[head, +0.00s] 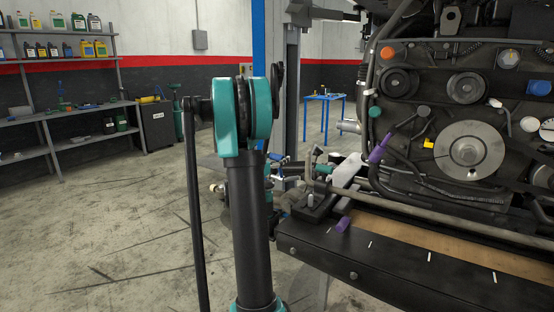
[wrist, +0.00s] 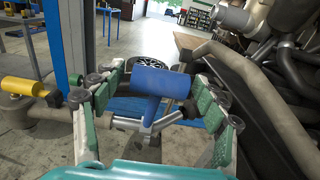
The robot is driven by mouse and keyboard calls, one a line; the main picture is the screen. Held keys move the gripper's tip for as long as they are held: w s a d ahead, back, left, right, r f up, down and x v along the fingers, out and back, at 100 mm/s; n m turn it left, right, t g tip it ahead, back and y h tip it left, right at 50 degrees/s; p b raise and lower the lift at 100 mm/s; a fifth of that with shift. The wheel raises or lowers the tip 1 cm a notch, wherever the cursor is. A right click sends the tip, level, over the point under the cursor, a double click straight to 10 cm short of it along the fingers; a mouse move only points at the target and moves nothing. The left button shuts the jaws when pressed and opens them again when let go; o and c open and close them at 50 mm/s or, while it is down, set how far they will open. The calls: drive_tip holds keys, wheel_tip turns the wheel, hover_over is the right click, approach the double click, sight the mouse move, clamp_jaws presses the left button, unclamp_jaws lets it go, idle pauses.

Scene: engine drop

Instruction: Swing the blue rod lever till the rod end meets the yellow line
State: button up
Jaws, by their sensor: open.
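In the wrist view, a thick blue cylindrical grip (wrist: 165,82) appears to be the blue rod lever's handle. A short blue neck joins it to silver metal rods (wrist: 160,122) below. My gripper (wrist: 152,68) is open, with one green-padded finger on each side of the grip. Gaps show between the pads and the grip, and I cannot tell if any part touches. In the head view, my arm hides much of this area, and only small blue parts (head: 278,158) show beside it. I cannot make out a yellow line in either view.
The engine (head: 440,110) with its pipes and hoses stands close on the right, above a dark bench (head: 330,248). A yellow cylinder (wrist: 17,87) on a pipe is left of my fingers. A blue post (head: 258,40) stands behind my arm. Open floor lies left.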

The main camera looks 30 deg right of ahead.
drive_tip(key=shift+w+d, duration=0.1)
drive_tip(key=shift+d, duration=0.15)
